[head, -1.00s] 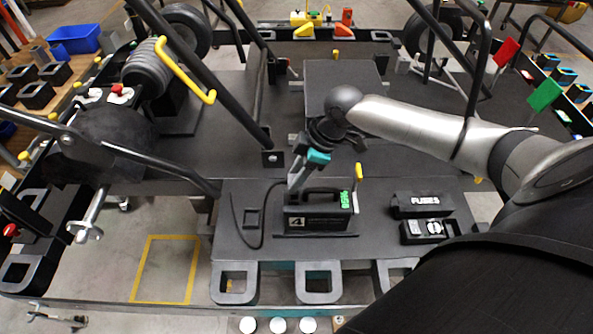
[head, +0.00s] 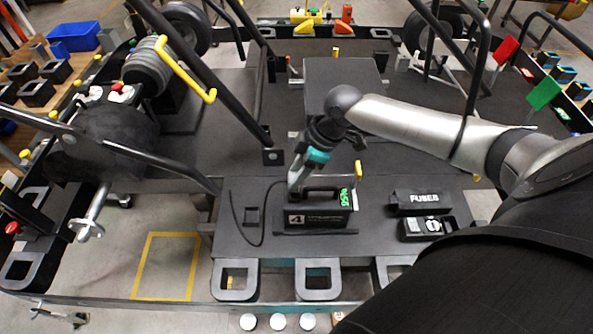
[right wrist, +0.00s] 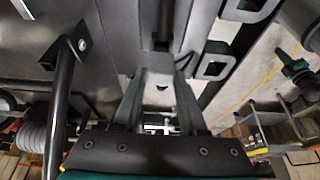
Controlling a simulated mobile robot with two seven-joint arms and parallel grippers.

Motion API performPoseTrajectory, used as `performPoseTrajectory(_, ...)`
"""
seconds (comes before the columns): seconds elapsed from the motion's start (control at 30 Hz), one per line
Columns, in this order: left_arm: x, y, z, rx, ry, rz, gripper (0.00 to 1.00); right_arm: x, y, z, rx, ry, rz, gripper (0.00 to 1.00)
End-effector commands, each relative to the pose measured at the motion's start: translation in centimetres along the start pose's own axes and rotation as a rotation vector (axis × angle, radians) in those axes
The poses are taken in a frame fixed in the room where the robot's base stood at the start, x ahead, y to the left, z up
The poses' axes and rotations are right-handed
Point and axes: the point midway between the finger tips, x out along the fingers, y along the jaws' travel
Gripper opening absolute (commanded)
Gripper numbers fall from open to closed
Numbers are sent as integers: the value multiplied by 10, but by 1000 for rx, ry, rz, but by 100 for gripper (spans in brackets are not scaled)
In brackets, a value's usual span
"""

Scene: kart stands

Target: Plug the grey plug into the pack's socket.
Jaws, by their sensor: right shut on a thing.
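The pack (head: 318,219) is a black box with a handle, a label with a white 4 and a green marking at its right end. It stands on the dark front platform (head: 385,250). My right gripper (head: 293,188) points down at the pack's left end, close by the handle. It is shut on the grey plug, which its fingers mostly hide. A thin black cable (head: 263,225) loops over the platform left of the pack and runs up to the fingertips. I cannot tell whether plug and socket touch. In the right wrist view both fingers (right wrist: 162,75) reach forward. My left gripper is out of view.
A FUSES box (head: 418,198) and an open black case (head: 427,229) lie right of the pack. A black bar (head: 160,160) slants in from the left. A raised dark block (head: 343,78) stands behind. A yellow peg (head: 358,169) rises behind the pack.

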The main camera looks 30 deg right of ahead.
Motion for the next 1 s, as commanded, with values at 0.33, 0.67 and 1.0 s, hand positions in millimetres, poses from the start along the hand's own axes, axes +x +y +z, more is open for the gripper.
performPoseTrajectory(0.33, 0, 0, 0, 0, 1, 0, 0, 0, 0, 0, -1, 1, 0, 0)
performPoseTrajectory(0.67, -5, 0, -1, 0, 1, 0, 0, 0, 0, -1, -1, 1, -1, 0)
performPoseTrajectory(1.0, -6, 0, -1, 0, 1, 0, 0, 1, 0, -1, -1, 1, 0, 0)
